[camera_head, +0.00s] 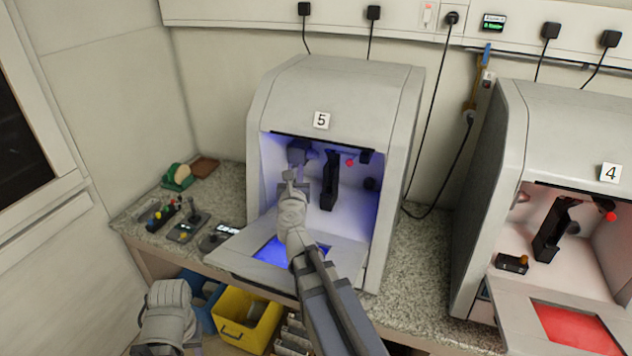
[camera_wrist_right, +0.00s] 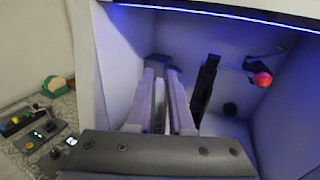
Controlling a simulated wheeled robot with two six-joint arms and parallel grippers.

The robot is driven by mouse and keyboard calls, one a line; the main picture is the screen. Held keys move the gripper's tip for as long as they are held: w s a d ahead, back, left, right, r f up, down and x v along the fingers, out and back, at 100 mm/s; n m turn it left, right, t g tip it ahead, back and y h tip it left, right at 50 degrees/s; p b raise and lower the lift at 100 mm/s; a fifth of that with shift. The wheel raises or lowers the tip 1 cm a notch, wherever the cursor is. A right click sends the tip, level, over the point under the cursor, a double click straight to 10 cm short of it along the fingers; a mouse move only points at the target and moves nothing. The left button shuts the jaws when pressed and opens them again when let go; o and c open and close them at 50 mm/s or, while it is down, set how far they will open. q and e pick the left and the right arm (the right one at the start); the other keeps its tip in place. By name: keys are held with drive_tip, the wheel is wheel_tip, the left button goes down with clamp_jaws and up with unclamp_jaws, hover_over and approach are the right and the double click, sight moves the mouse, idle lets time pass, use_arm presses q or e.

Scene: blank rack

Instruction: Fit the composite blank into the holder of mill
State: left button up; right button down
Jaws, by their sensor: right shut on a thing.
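My right gripper (camera_head: 289,178) reaches into the open front of the mill marked 5 (camera_head: 322,95). In the right wrist view its two long pale fingers (camera_wrist_right: 160,95) are shut on a narrow light piece (camera_wrist_right: 159,108), which I take for the composite blank. Its outline is mostly hidden by the fingers. A black upright holder (camera_head: 330,182) stands inside the mill, just right of the gripper; it also shows in the right wrist view (camera_wrist_right: 205,88). The gripper looks apart from it. My left forearm is at the lower left; its fingers do not show.
A red ball-like knob (camera_wrist_right: 263,79) is on the right inside the mill. The lowered door (camera_head: 345,258) lies in front. Mill 4 (camera_head: 560,120), lit red, stands at right. Small control boxes (camera_head: 187,229) and a green tape dispenser (camera_head: 177,178) are at left. A yellow bin (camera_head: 237,327) is below.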

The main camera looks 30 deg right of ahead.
drive_tip(key=s+d+f+m+g+h+b, duration=0.1)
drive_tip(key=s+d+f+m+g+h, duration=0.1)
drive_tip(key=d+m+g+h, duration=0.2)
drive_tip(key=shift+s+d+h, duration=0.15)
drive_tip(key=shift+d+h, duration=0.55)
drive_tip(key=shift+d, duration=0.1)
drive_tip(key=shift+w+d+f+b, duration=0.35)
drive_tip(key=shift+w+d, duration=0.25)
drive_tip(key=shift+d, duration=0.1)
drive_tip(key=shift+w+d+f+b, duration=0.2)
drive_tip(key=shift+w+d+b, duration=0.2)
drive_tip(key=shift+w+d, duration=0.25)
drive_tip(key=shift+w+d+f+b, duration=0.35)
drive_tip(key=shift+w+d, duration=0.2)
drive_tip(key=shift+d, duration=0.15)
drive_tip(key=shift+w+d+f+b, duration=0.3)
drive_tip(key=shift+w+d, duration=0.35)
drive_tip(key=shift+d, duration=0.1)
drive_tip(key=shift+w+d+f+b, duration=0.3)
drive_tip(key=shift+w+d, duration=0.3)
drive_tip(key=shift+d, duration=0.15)
drive_tip(key=c, duration=0.7)
unclamp_jaws()
